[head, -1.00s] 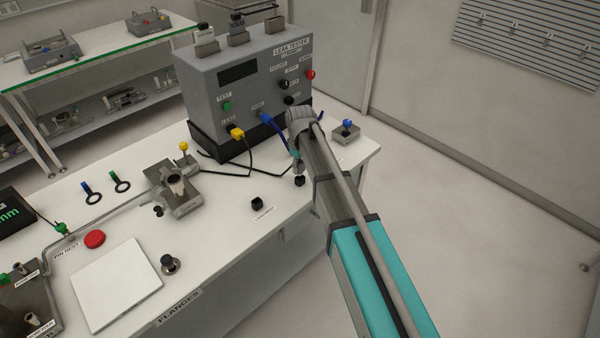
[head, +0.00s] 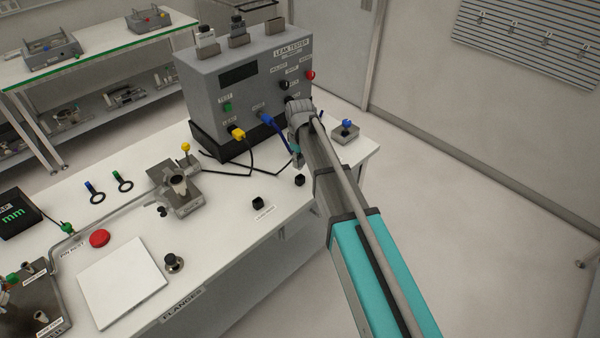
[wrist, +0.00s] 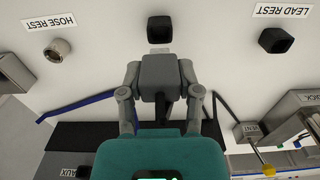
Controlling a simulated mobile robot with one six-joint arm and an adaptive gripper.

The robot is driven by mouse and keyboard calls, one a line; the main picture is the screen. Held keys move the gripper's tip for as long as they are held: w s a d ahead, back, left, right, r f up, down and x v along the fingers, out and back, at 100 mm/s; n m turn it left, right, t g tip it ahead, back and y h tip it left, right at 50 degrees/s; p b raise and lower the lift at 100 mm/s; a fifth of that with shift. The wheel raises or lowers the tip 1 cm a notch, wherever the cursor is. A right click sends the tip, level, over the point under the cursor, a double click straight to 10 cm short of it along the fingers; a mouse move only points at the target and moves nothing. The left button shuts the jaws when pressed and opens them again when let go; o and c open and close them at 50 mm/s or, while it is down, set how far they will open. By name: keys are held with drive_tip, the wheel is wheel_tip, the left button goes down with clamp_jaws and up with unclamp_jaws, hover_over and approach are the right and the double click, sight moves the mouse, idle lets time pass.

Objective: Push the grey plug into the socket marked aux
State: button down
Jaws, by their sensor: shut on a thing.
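My gripper (wrist: 158,78) is shut on a grey block-shaped plug (wrist: 160,70), held between its two fingers above the table. A dark part shows below the plug in the wrist view. In the head view my gripper (head: 298,112) is close to the front of the grey leak tester (head: 225,85), at its right side, and my arm hides part of that face. The aux label (wrist: 68,172) shows upside down at the bottom left of the wrist view, with a dark socket (wrist: 84,172) beside it. The plug appears apart from that socket.
A yellow plug (head: 237,132) and a blue plug (head: 267,119) with leads sit in the tester front. Black rests (head: 258,203) and the hose rest (wrist: 57,50) stand on the white table. A small block with a blue knob (head: 346,128) stands to the right.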

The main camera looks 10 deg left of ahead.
drive_tip(key=shift+r, duration=0.15)
idle(0.5)
drive_tip(key=w+a+r+t+y+b, duration=0.1)
drive_tip(key=w+t+y+b, duration=0.4)
drive_tip(key=w, duration=0.7)
drive_tip(key=w+a+r+t+y+b, duration=0.1)
drive_tip(key=w+a+t+y+b, duration=0.1)
drive_tip(key=w+t+y+b, duration=0.4)
drive_tip(key=shift+w+a+r+y+b, duration=0.25)
drive_tip(key=shift+w+y+b, duration=1.35)
drive_tip(key=shift+w+b, duration=1.55)
drive_tip(key=shift+w+a+p, duration=0.35)
drive_tip(key=shift+w+a, duration=0.05)
drive_tip(key=shift+w, duration=0.25)
drive_tip(key=shift+w+a+p, duration=0.3)
drive_tip(key=shift+w+a, duration=0.05)
drive_tip(key=shift+w, duration=0.25)
idle(1.2)
